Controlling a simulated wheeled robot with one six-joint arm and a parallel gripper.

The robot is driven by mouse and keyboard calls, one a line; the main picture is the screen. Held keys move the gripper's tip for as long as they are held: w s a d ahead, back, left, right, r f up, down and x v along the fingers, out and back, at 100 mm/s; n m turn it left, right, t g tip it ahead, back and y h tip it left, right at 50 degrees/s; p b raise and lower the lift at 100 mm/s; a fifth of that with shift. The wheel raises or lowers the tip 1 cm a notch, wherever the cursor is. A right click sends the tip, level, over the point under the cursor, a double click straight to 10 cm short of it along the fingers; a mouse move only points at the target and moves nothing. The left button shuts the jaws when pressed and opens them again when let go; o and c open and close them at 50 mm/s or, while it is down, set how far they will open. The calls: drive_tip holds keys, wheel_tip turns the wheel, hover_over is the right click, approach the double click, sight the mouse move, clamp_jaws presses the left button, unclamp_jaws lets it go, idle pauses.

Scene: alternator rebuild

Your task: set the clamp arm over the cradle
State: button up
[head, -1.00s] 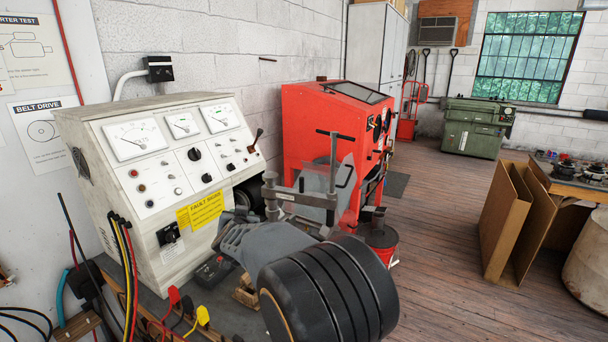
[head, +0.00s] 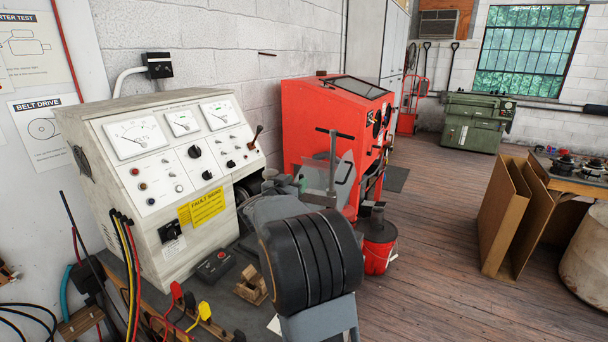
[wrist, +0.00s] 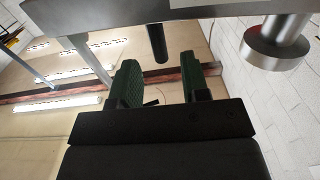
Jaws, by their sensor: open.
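The clamp's black T-handle and upright grey spindle (head: 333,165) stand above the bench in the head view. A short piece of the grey clamp arm (head: 318,198) shows at the spindle's foot; my own arm hides much of the area below and to its left. In the wrist view, my gripper (wrist: 160,90) has its two green fingers apart with nothing gripped. A grey bar (wrist: 205,9), which looks like the clamp arm, crosses the top beyond the fingers. A dark rod end (wrist: 157,44) hangs near the gap between them. I cannot make out the cradle.
The test console (head: 175,165) stands behind the bench at left. A notched wooden block (head: 251,286), a small dark box (head: 215,266) and coloured clips (head: 203,311) lie on the bench. A red cabinet (head: 315,115) and red bucket (head: 378,256) stand beyond.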

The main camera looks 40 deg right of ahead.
drive_tip(key=shift+p+x, duration=0.5)
drive_tip(key=shift+x, duration=2.4)
clamp_jaws()
